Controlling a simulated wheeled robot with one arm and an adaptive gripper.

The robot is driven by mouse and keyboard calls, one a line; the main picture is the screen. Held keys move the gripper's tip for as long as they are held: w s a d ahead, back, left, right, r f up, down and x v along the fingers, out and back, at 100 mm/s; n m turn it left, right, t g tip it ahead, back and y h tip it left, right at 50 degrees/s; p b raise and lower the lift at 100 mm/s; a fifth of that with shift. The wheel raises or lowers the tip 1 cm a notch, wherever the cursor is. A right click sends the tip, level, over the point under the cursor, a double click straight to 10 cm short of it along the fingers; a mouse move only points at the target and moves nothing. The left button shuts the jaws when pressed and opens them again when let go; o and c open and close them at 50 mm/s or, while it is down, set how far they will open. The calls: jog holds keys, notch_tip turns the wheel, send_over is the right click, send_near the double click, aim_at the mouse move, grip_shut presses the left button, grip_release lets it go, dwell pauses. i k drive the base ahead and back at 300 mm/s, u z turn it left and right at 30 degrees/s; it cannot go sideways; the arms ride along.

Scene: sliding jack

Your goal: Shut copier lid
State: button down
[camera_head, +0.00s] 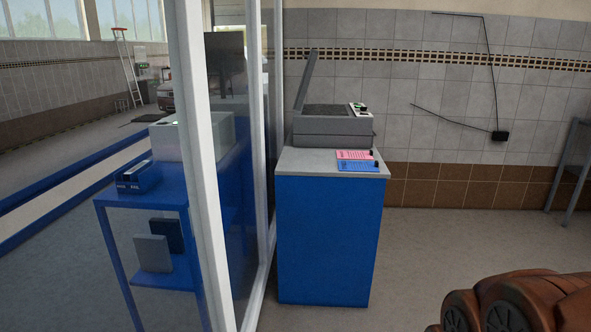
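The copier (332,128) is a grey box on top of a blue cabinet (328,240) with a light grey top. Its lid (306,80) stands open, raised steeply along the left side of the copier and leaning slightly right at the top. The dark top surface of the copier is uncovered. A small light control panel (358,109) with a green part sits at its right. My gripper is not in view.
Pink and blue cards (357,161) lie on the cabinet's front right. A white-framed glass partition (200,170) stands close on the left, with a blue table (150,200) behind it. A grey metal frame (573,165) stands far right.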

aim_at(313, 54)
jog(key=i, duration=3.75)
jog(key=u, duration=0.65)
